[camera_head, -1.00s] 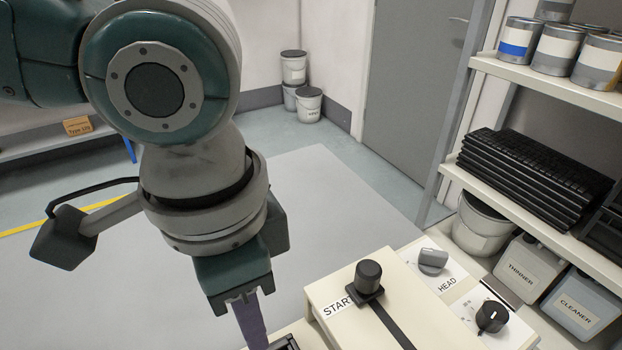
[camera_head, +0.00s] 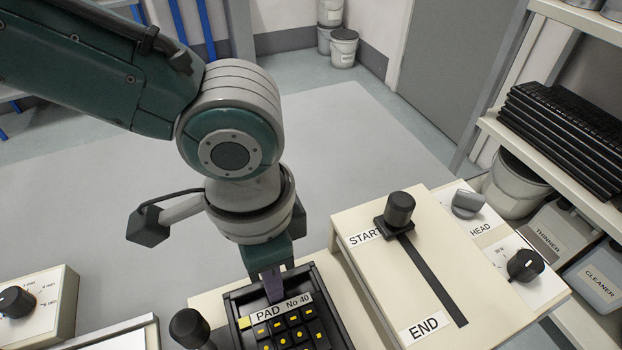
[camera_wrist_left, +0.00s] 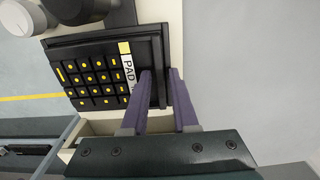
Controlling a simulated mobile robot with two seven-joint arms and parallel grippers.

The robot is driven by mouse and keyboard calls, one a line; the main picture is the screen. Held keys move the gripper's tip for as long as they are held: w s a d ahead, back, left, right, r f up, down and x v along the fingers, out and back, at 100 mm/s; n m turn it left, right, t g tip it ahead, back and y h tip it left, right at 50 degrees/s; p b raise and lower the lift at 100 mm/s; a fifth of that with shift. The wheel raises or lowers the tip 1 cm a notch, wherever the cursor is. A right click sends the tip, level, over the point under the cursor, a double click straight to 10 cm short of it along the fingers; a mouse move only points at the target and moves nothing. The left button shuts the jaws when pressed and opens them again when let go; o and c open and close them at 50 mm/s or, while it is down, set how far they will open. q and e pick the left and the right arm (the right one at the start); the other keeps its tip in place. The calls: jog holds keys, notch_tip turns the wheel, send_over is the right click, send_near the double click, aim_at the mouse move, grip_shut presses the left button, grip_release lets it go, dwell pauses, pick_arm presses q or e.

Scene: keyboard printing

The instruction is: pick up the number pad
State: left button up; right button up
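The number pad (camera_head: 285,328) is black with yellow-marked keys and a white label reading PAD No 40. It lies in a black tray (camera_head: 337,318) at the bottom of the head view. The pad also shows in the left wrist view (camera_wrist_left: 95,75). My left gripper (camera_head: 273,291) points down at the pad's labelled far edge. In the left wrist view its two purple fingers (camera_wrist_left: 160,80) stand apart, one over the pad's label side, the other near the tray's outer edge. Contact with the pad cannot be made out. My right gripper is not in view.
A cream machine with a START–END slider (camera_head: 425,270) stands close to the right of the tray. A black knob (camera_head: 190,327) rises at the tray's left. A dial box (camera_head: 45,310) is at far left. A shelf with stacked keyboards (camera_head: 565,135) is at right.

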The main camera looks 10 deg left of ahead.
pick_arm(q)
grip_shut()
dwell(1.4)
